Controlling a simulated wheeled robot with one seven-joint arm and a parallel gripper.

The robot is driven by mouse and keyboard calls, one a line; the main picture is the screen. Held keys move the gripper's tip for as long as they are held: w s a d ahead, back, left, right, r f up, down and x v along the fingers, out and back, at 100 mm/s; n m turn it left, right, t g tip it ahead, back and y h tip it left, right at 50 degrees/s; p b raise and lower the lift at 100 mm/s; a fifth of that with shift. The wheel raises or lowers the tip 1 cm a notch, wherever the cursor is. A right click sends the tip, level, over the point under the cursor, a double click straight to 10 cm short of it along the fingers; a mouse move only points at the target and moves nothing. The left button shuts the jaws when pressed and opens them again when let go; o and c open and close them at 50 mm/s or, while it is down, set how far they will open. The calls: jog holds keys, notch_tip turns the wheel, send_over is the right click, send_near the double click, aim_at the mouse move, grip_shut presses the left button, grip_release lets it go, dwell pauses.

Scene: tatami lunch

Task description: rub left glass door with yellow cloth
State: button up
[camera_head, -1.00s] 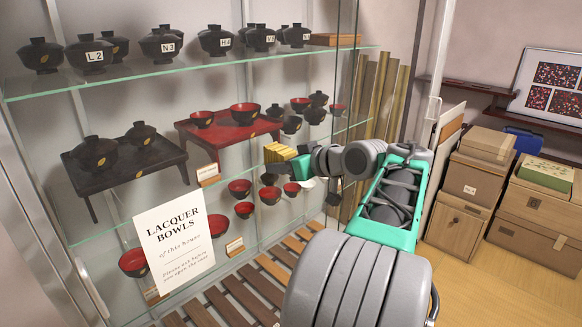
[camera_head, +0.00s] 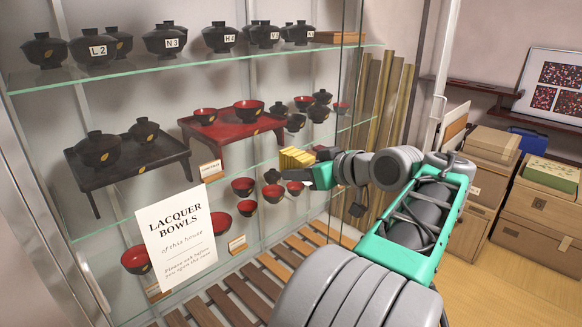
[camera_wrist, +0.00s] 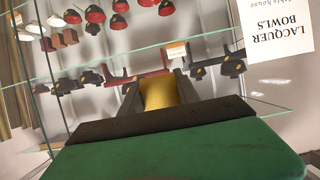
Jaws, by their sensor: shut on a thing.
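The yellow cloth (camera_head: 296,158) is a small folded or bunched pad, gripped at the tip of my arm. My gripper (camera_head: 312,163) is shut on it, and the wrist view shows the yellow cloth (camera_wrist: 160,93) between the two dark fingers (camera_wrist: 158,100). The left glass door (camera_head: 110,225) is a clear pane at the front of the bowl cabinet, carrying a white "LACQUER BOWLS" sign (camera_head: 176,238). The cloth is at the right part of the cabinet front, right of the sign. I cannot tell whether it touches the glass.
Behind the glass are shelves with black lidded bowls (camera_head: 97,149), red bowls and a red stand (camera_head: 232,134).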

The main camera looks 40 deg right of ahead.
jog(key=shift+s, duration=0.2)
jog(key=s, duration=0.2)
jog(key=shift+s, duration=0.4)
dwell(0.4)
